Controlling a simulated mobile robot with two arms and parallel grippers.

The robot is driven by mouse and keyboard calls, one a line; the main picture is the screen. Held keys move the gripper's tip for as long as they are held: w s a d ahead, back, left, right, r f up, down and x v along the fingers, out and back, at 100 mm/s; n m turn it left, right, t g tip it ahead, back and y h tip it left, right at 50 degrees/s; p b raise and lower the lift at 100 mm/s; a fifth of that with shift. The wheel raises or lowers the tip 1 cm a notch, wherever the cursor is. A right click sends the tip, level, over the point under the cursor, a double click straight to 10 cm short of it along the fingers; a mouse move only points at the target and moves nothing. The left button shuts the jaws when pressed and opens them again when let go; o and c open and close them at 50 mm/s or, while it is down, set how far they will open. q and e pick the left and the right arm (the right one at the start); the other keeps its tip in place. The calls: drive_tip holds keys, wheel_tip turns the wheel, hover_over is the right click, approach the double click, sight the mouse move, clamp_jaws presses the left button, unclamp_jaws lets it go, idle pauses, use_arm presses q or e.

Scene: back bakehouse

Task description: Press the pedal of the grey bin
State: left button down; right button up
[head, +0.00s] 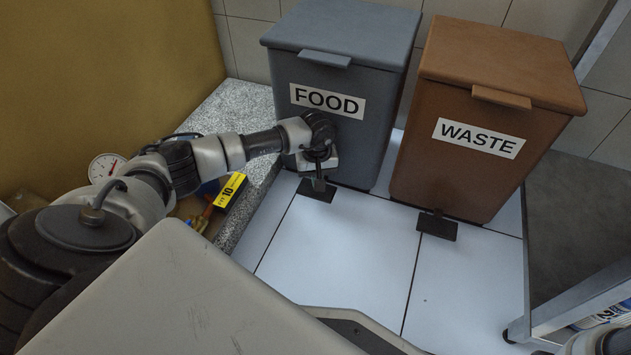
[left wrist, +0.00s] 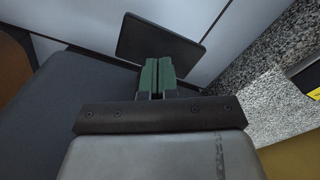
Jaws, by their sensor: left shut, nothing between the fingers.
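The grey bin (head: 345,80), labelled FOOD, stands on the white tiled floor with its lid down. Its black pedal (head: 316,191) sticks out low at its front. The pedal also shows in the left wrist view (left wrist: 158,48), just beyond my fingertips. My left gripper (head: 319,182) points down over the pedal, close to the bin's front. In the left wrist view the green fingers of my left gripper (left wrist: 157,70) are together with nothing between them. I cannot tell whether the fingertips touch the pedal.
A brown bin (head: 480,110) labelled WASTE, lid down, stands to the right, with its own black pedal (head: 436,226). A speckled grey slab (head: 232,110) lies left of the grey bin. A metal-framed table (head: 575,300) is at the right. The floor in front is clear.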

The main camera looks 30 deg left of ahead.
use_arm(q)
drive_tip(key=shift+f, duration=0.15)
idle(0.5)
drive_tip(key=shift+f, duration=1.1)
drive_tip(key=shift+f, duration=0.1)
drive_tip(key=shift+s+f, duration=0.15)
drive_tip(key=shift+f, duration=1.4)
drive_tip(key=shift+r, duration=0.15)
wheel_tip(320, 180, up, 9)
drive_tip(key=p, duration=0.7)
drive_tip(key=shift+r, duration=0.1)
